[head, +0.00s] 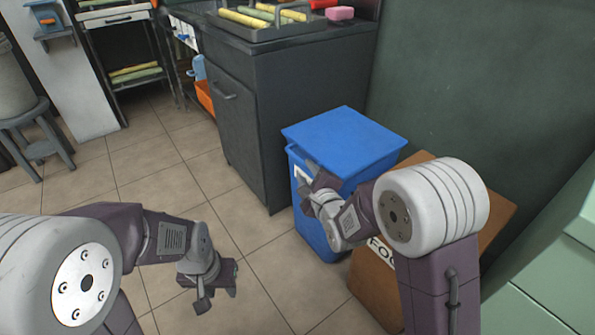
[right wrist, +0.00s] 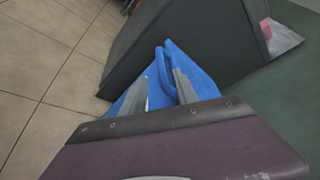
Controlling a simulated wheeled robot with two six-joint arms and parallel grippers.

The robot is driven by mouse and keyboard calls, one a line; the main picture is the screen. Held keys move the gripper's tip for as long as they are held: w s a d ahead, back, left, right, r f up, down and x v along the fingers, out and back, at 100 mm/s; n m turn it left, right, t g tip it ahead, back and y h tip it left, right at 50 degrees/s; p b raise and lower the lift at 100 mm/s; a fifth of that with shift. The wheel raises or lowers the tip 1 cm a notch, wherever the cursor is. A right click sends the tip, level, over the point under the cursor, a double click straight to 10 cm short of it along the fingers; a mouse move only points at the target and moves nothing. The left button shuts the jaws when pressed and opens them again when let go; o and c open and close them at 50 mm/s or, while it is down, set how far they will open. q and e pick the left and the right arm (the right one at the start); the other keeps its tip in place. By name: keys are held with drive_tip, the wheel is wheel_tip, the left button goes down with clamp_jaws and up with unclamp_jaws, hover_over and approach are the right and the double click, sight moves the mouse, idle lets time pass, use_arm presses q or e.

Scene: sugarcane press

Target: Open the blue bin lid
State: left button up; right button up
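The blue bin (head: 318,232) stands on the floor beside the dark cabinet. Its flat blue lid (head: 343,137) lies over the top and looks closed or nearly so. My right gripper (head: 312,182) is at the bin's front, just below the lid's front-left edge. In the right wrist view, the fingers of my right gripper (right wrist: 161,80) are apart, with the blue of the bin (right wrist: 205,83) beyond and between them. I cannot tell whether they touch it. My left gripper (head: 218,296) is open and empty over the floor tiles, left of the bin.
The dark cabinet (head: 285,110) stands close behind and left of the bin, with a tray of yellow and green stalks (head: 262,18) on top. A brown box (head: 372,290) stands right of the bin, partly behind my right arm. The tiled floor (head: 165,200) at left is clear.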

sight(300, 162)
drive_tip(key=shift+r, duration=0.1)
drive_tip(key=shift+w+a, duration=0.1)
drive_tip(key=shift+w, duration=0.3)
drive_tip(key=b+x, duration=0.3)
drive_tip(key=x, duration=0.4)
drive_tip(key=shift+w+a+f, duration=0.1)
drive_tip(key=shift+w+f, duration=0.15)
drive_tip(key=shift+w+a+r, duration=0.1)
drive_tip(key=shift+w, duration=0.2)
clamp_jaws()
idle(0.4)
